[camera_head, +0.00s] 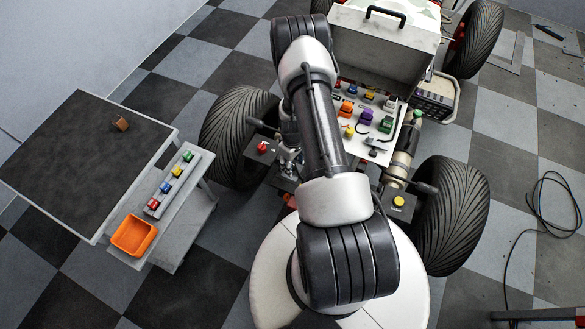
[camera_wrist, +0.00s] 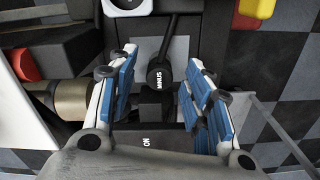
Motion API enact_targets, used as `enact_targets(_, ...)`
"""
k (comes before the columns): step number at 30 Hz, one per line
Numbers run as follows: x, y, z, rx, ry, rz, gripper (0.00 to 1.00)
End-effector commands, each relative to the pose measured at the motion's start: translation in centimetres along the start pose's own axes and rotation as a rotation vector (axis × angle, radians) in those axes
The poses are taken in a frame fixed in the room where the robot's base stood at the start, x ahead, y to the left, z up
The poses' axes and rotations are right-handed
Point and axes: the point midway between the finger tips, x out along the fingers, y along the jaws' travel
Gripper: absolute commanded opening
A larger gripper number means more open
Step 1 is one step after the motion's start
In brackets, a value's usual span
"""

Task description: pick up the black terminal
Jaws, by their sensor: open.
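The black terminal (camera_wrist: 159,74), a round black cap marked "MINUS" with a dark strap or lead running up from it, shows in the wrist view in front of a grey plate. My gripper (camera_wrist: 161,62) is open, with its blue-padded fingers to the left and right of the terminal. I see a gap on both sides, and nothing is held. How far the fingertips are from it in depth I cannot tell. A dark block marked "ON" (camera_wrist: 145,141) lies below it, between the fingers. In the head view I cannot make out the terminal.
In the wrist view, a red part (camera_wrist: 25,65) is at left and a yellow button (camera_wrist: 257,8) at upper right. In the head view, the vehicle's panel (camera_head: 362,130) carries several coloured parts between large tyres (camera_head: 455,215). A table (camera_head: 85,150) with an orange tray (camera_head: 133,235) stands left.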

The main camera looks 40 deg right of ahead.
Motion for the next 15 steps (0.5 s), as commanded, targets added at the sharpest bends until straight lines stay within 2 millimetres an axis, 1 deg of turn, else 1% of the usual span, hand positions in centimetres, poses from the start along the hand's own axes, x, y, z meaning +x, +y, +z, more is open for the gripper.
enact_targets(5, -0.08, 0.03, -0.02, 0.000, 0.001, 0.000, 0.45)
enact_targets(15, -0.10, 0.02, -0.01, 0.000, 0.001, 0.000, 0.23)
